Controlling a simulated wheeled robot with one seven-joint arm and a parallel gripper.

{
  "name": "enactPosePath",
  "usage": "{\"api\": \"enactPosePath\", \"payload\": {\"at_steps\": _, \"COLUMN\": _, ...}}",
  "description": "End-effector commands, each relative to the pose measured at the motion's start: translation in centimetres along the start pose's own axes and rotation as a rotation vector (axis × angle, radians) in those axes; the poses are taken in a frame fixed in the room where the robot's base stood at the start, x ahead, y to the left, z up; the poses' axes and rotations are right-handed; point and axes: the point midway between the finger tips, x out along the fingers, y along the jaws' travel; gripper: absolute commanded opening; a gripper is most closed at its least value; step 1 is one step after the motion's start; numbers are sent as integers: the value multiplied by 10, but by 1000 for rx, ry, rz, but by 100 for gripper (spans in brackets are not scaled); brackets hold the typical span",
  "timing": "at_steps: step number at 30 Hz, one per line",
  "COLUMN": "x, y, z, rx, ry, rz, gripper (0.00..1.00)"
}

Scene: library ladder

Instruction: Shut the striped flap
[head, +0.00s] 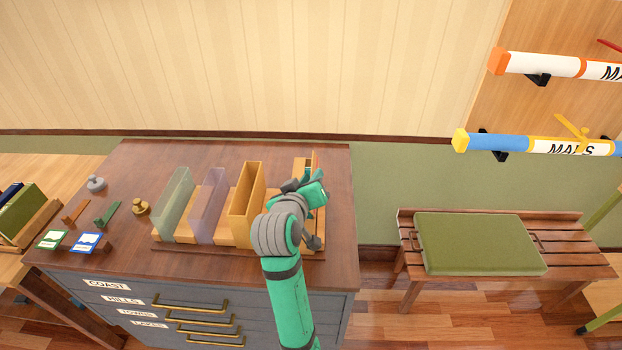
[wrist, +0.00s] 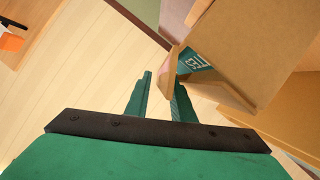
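No stripes can be made out on any flap. My gripper (head: 312,190) is over the rightmost tan case (head: 301,164) on the cabinet top and hides much of it. In the wrist view, the two teal fingers (wrist: 160,98) stand apart with a gap between them. A tan panel edge (wrist: 171,73) is at the right fingertip; I cannot tell whether it touches. Beside it is a large tan box face (wrist: 255,40), with a small teal patch bearing a white mark (wrist: 195,61) between the panels. Which tan panel is the flap is unclear.
Left of my gripper stand an orange-tan case (head: 247,205), a purple case (head: 208,205) and a green case (head: 173,205) in a wooden rack. Brass (head: 140,206) and grey (head: 96,183) knobs lie further left. A bench with a green cushion (head: 480,243) stands right.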

Motion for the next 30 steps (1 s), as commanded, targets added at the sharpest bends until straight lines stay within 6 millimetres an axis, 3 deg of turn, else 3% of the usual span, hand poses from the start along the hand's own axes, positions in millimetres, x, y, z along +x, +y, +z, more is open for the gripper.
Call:
{"api": "enactPosePath", "payload": {"at_steps": 5, "x": -11, "y": 0, "z": -1, "rx": 0, "ry": 3, "rz": 0, "gripper": 22}}
{"api": "enactPosePath", "payload": {"at_steps": 15, "x": -72, "y": -1, "z": -1, "rx": 0, "ry": 4, "rz": -1, "gripper": 22}}
{"api": "enactPosePath", "payload": {"at_steps": 21, "x": -99, "y": 0, "z": 0, "rx": 0, "ry": 2, "rz": 0, "gripper": 22}}
{"api": "enactPosePath", "payload": {"at_steps": 30, "x": -108, "y": 0, "z": 0, "rx": 0, "ry": 0, "rz": 0, "gripper": 22}}
